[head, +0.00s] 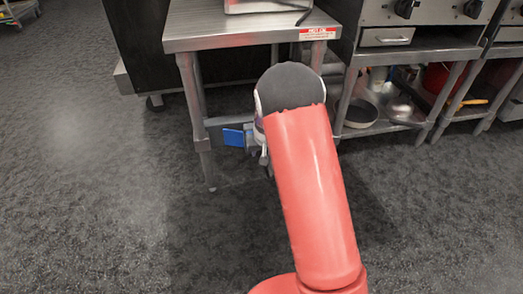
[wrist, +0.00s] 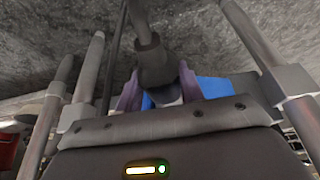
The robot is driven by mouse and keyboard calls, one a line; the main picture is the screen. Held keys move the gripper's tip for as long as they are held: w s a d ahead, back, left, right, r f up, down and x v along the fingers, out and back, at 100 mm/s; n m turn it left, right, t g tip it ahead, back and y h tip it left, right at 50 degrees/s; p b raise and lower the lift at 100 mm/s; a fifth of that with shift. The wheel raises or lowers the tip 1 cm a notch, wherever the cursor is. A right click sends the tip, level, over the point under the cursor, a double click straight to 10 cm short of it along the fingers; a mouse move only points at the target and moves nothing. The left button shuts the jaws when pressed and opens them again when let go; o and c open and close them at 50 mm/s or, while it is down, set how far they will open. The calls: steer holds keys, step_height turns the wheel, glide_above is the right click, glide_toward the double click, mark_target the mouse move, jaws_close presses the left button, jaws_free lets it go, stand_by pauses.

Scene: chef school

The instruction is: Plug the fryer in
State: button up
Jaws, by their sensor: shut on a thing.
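In the wrist view, my gripper (wrist: 158,88) has its two purple fingers closed on a dark plug (wrist: 152,62) with a thick cord running up out of the picture. In the head view my gripper is mostly hidden behind my red arm, low beside the metal table. A metal appliance, probably the fryer (head: 262,5), stands on the table and is cut off by the top edge. A short black cord (head: 304,17) hangs at its right side. No socket can be made out for certain.
The steel table (head: 215,30) has legs and a lower rail close to my gripper. A blue object (head: 234,137) is low by the table; blue also shows behind my fingers. Stoves with a pan (head: 358,113) on a shelf stand right. Carpet is clear at left.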

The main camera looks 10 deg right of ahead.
steer(key=shift+w, duration=1.55)
stand_by(0.4)
steer(key=shift+s, duration=0.2)
stand_by(0.4)
steer(key=shift+s+b, duration=0.45)
steer(key=shift+s, duration=1.3)
stand_by(1.1)
steer(key=shift+w, duration=1.9)
stand_by(0.7)
